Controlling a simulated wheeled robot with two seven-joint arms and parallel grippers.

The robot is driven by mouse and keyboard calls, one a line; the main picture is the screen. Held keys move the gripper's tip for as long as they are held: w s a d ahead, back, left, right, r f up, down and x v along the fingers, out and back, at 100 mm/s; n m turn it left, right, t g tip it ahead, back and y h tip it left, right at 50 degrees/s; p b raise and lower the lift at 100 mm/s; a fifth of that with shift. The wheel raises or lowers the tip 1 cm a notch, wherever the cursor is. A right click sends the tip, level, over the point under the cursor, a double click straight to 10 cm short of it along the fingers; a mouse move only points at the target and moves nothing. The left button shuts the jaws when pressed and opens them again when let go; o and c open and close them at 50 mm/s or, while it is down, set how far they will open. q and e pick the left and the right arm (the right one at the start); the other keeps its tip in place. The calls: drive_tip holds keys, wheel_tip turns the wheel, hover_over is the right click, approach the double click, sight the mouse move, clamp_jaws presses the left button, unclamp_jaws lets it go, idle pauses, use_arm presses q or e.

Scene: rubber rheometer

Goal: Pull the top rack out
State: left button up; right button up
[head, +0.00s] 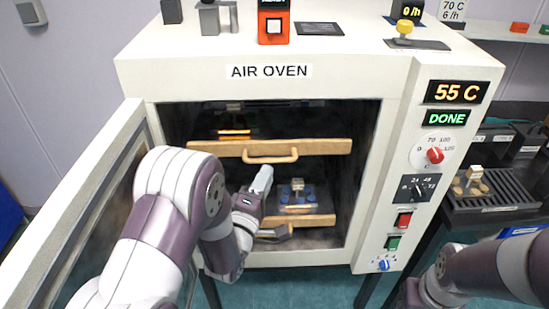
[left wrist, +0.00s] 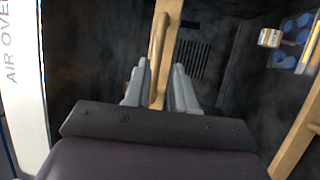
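The top rack has a wooden front bar (head: 315,147) with a looped wooden handle (head: 271,159) and sits in the upper part of the open oven. My left gripper (head: 265,178) is just below the handle in the head view. In the left wrist view, its two fingers (left wrist: 161,86) are apart, with the top rack's bar (left wrist: 170,30) running between them in the picture and the handle (left wrist: 154,42) beside the bar. I cannot tell whether the fingers touch the wood. Of my right arm only links show at lower right; its fingertips are out of view.
The oven door (head: 75,200) stands open at left. A lower rack (head: 315,221) holds blue pieces and a small block. The control panel (head: 422,170) reads 55 C and DONE. A slotted black tray (head: 493,200) with samples stands at right.

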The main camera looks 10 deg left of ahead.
sight(275, 160)
use_arm(q)
drive_tip(key=x, duration=0.6)
drive_tip(key=shift+w+d+r, duration=0.15)
drive_tip(key=shift+c, duration=0.6)
clamp_jaws()
